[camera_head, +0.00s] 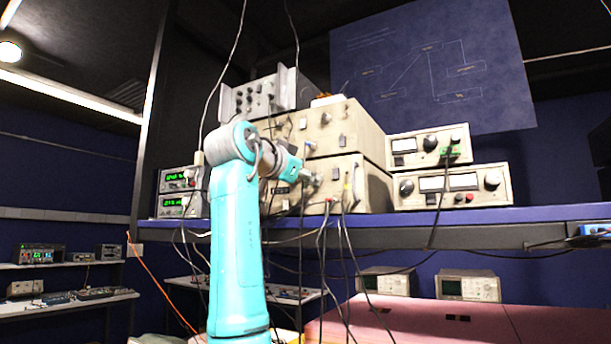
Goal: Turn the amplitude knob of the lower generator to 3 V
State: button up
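Two large beige instruments are stacked in the middle of the blue shelf. The lower beige box (376,189) has cables plugged into its front; I take it as the lower generator, but its labels are too small to read. The upper beige box (352,122) sits directly on it. My teal arm rises in front of them. My gripper (314,179) is at the left part of the lower box's front, small and pointing right. I cannot tell whether its fingers touch a knob. The amplitude knob and its setting cannot be made out; my arm hides part of the panel.
Two stacked meter units (452,185) stand right of the boxes, and green-display units (172,203) stand left. A grey instrument (262,96) is on top. Several cables (345,250) hang before the shelf edge (480,214), close to my arm.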

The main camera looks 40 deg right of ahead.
jog(key=shift+a, duration=0.15)
jog(key=v, duration=1.1)
jog(key=shift+a, duration=0.35)
jog(key=shift+s, duration=0.15)
jog(key=shift+f, duration=0.1)
